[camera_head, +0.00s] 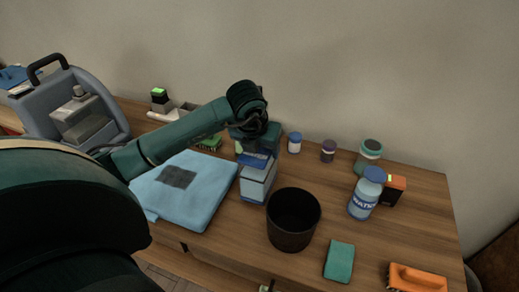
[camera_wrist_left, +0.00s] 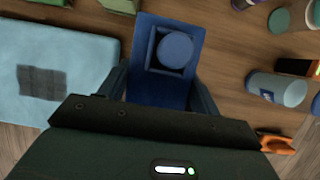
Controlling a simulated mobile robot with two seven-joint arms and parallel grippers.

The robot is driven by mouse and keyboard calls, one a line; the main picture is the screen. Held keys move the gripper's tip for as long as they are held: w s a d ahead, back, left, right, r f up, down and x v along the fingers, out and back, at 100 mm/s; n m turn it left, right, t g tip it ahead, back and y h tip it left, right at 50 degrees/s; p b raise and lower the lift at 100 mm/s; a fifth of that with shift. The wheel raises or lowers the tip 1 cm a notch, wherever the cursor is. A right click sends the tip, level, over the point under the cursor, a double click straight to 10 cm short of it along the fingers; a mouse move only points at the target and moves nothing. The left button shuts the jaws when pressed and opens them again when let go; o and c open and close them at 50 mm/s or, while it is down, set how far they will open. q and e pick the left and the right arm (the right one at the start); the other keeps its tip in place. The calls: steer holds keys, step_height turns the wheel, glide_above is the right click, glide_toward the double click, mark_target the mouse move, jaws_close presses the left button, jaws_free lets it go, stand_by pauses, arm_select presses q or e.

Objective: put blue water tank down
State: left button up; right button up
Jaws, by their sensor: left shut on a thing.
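The blue water tank (camera_head: 257,180) is a box with a pale body and a dark blue top, upright near the middle of the wooden table. In the left wrist view its blue top and round cap (camera_wrist_left: 176,50) lie between the two fingers. My left gripper (camera_head: 256,150) reaches down from above and is shut on the tank. I cannot tell whether the tank's base touches the table or hangs just above it. My right gripper is not in view.
A light blue folded cloth (camera_head: 190,200) lies left of the tank, and a black bin (camera_head: 293,220) stands close at its right front. A water bottle (camera_head: 366,194), green sponge (camera_head: 339,261) and orange brush (camera_head: 417,278) are further right. Small jars (camera_head: 294,143) stand behind.

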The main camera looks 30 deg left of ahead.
arm_select(q)
steer(key=shift+f, duration=0.55)
steer(key=shift+f, duration=0.15)
steer(key=o, duration=1.8)
steer(key=shift+o, duration=0.2)
